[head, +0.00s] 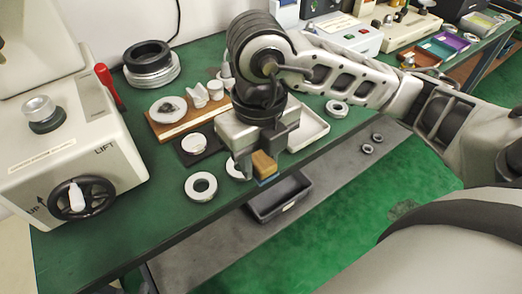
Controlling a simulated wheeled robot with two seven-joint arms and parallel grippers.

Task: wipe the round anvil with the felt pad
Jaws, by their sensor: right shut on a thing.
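The round anvil (40,109) is a pale metal cylinder with a dark collar, on top of the light grey machine at the left of the head view. My right gripper (262,160) points down over the table's front edge, well to the right of the anvil and apart from it. It is shut on the felt pad (264,163), a small tan block with a blue underside. The gripper body hides part of the pad. My left gripper is not in view.
The machine has a handwheel (82,199) and a red lever (109,87). Between it and my gripper are a wooden tray (172,131), a dark plate with a pale disc (196,143) and a steel ring (201,187). A grey bin (279,197) stands below.

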